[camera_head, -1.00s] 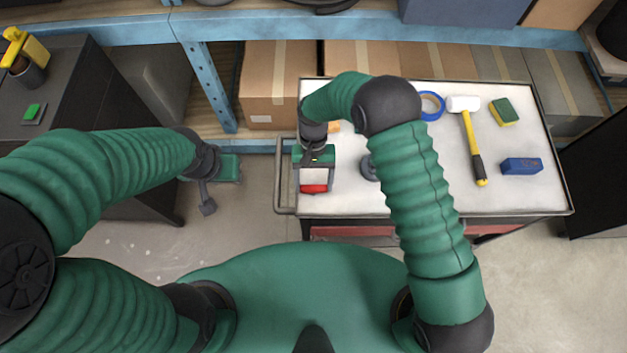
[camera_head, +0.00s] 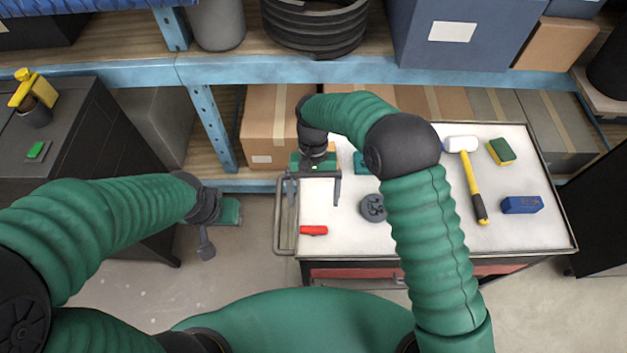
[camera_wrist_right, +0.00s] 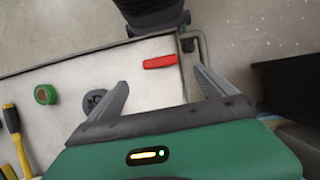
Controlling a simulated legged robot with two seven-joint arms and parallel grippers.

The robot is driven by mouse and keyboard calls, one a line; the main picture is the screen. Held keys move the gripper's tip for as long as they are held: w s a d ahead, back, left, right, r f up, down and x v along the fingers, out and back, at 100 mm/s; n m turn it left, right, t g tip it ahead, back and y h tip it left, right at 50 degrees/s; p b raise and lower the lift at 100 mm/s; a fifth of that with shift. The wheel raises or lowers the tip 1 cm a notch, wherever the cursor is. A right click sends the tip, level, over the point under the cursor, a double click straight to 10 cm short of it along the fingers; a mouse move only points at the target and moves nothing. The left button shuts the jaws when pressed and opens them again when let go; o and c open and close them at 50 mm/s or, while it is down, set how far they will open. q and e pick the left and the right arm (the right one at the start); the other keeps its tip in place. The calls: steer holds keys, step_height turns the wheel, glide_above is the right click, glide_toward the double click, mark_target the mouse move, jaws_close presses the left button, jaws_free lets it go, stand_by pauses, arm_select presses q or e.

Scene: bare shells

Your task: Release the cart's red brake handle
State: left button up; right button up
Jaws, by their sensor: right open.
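The red brake handle (camera_head: 314,230) lies near the front left corner of the cart's white top (camera_head: 345,240). It also shows in the right wrist view (camera_wrist_right: 160,62), just beyond the fingertips. My right gripper (camera_head: 314,198) is open and empty, behind the handle in the head view, with its fingers pointing toward it. In the right wrist view the two fingers (camera_wrist_right: 160,80) are spread wide, with the handle between their directions and apart from them.
A grey tube frame (camera_head: 282,220) runs along the cart's left side. A mallet (camera_head: 472,180), a sponge (camera_head: 501,151), a blue block (camera_head: 522,205) and a dark round part (camera_head: 373,208) lie on the cart. Blue shelving (camera_head: 300,72) with boxes stands behind.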

steer(key=v, duration=0.6)
